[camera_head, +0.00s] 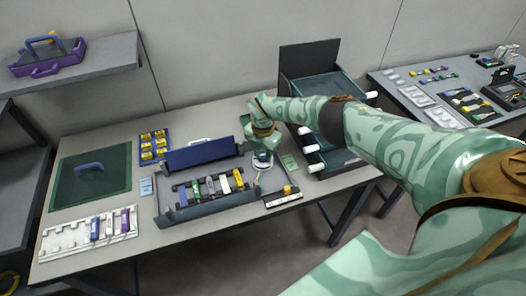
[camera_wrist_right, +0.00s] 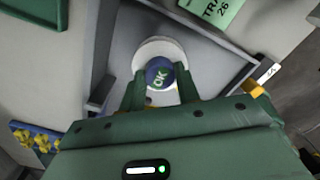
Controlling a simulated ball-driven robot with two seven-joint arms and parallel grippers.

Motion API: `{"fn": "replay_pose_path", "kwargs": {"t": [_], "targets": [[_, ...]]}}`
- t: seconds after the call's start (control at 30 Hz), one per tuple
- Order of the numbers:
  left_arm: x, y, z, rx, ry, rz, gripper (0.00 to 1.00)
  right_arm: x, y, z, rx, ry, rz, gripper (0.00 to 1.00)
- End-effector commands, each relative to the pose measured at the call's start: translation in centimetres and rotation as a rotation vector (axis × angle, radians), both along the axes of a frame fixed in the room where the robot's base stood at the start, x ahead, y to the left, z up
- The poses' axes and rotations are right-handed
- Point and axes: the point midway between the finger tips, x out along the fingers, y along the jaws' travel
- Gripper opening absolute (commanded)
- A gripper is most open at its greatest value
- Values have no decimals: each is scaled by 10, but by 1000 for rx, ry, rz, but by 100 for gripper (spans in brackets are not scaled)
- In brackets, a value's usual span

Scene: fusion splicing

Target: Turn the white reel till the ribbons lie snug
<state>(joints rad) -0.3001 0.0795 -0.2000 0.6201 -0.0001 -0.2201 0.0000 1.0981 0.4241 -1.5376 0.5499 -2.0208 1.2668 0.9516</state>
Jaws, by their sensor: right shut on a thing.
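The white reel (camera_head: 262,165) sits at the right end of the grey splice tray (camera_head: 210,213) on the workbench. In the right wrist view the reel (camera_wrist_right: 152,49) is a pale disc with a blue knob (camera_wrist_right: 160,73) marked OK at its centre. My right gripper (camera_head: 262,151) reaches down over the reel. In the wrist view its green fingers (camera_wrist_right: 161,88) stand on either side of the knob and are shut on it. The fingers hide part of the reel. Ribbons are too small to make out. My left gripper is not in view.
Several coloured cartridges (camera_head: 213,186) lie in the tray, left of the reel. A dark drawer unit (camera_head: 310,55) stands behind and right. A green label card (camera_wrist_right: 220,10) lies near the reel. A green mat (camera_head: 92,197) and a white rack (camera_head: 62,240) are at left.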

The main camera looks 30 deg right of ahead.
Motion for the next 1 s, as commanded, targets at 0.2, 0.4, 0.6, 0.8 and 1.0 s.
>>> {"fn": "replay_pose_path", "kwargs": {"t": [0.2, 0.4, 0.6, 0.8, 1.0], "targets": [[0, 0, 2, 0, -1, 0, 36, 2, -1, 2, -2, -5, -26, 9], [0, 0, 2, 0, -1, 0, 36, 2, -2, 2, -3, -6, -28, 9], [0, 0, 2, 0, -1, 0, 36, 2, -2, 2, -3, -7, -27, 46], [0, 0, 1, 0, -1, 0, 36, 1, -1, 1, -2, -4, -26, 54], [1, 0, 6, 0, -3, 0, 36, 1, -1, 8, -1, -4, -26, 54]]}}
